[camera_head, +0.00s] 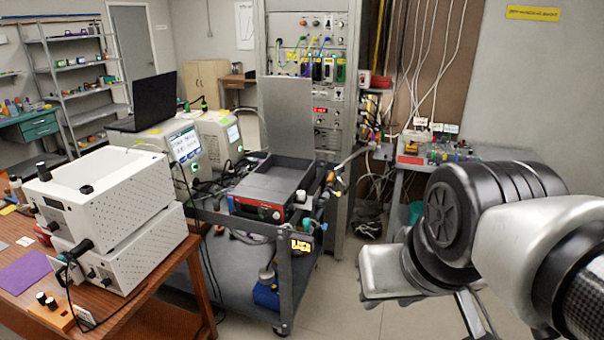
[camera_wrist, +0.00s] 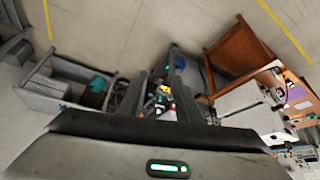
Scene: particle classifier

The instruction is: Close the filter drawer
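A dark, open-topped box-like unit (camera_head: 272,187) with a red front strip sits on the top of the grey cart, its front facing me. It looks like the drawer unit, but I cannot tell for sure which part is the filter drawer or how far it stands out. A flat grey panel (camera_head: 287,117) stands upright behind it. My gripper (camera_head: 468,318) is at the lower right in the head view, well apart from the cart, its fingers partly cut off. In the wrist view my gripper (camera_wrist: 158,88) shows two dark fingers spread apart, with nothing between them.
The grey cart (camera_head: 296,252) stands mid-room with cables at its side. A wooden table (camera_head: 160,262) with stacked white instruments (camera_head: 125,200) is at left. A side table (camera_head: 470,160) with small items is at right. Floor (camera_head: 345,290) between cart and arm is clear.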

